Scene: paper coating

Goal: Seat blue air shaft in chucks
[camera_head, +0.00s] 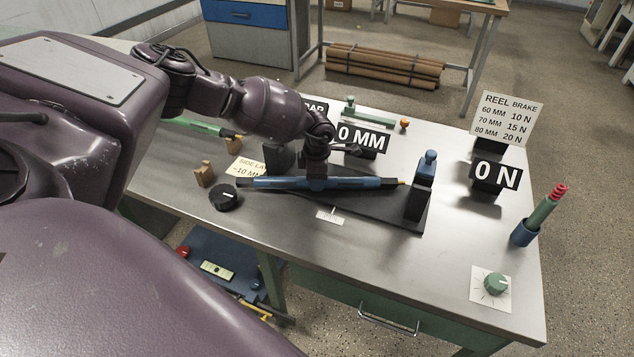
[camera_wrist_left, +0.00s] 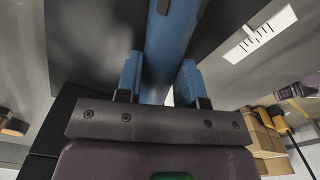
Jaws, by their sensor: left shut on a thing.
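The blue air shaft (camera_head: 352,183) lies roughly level, running left to right above the dark base plate (camera_head: 375,206). My left gripper (camera_head: 317,178) is shut on it near its middle. In the left wrist view the shaft (camera_wrist_left: 172,40) passes between the two blue fingers of the gripper (camera_wrist_left: 160,75). The shaft's right tip is close to the right chuck post (camera_head: 418,200), which has a blue knob on top. Its left end reaches out in front of the dark left chuck block (camera_head: 281,158). I cannot tell whether either end touches a chuck. My right gripper is out of view.
A black dial (camera_head: 225,197) and wooden holders (camera_head: 204,174) stand left of the plate. A "0 MM" display (camera_head: 362,138) is behind the shaft. A "0 N" display (camera_head: 494,176), a blue cup with a green rod (camera_head: 524,233) and a green knob (camera_head: 496,284) are right. The front tabletop is clear.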

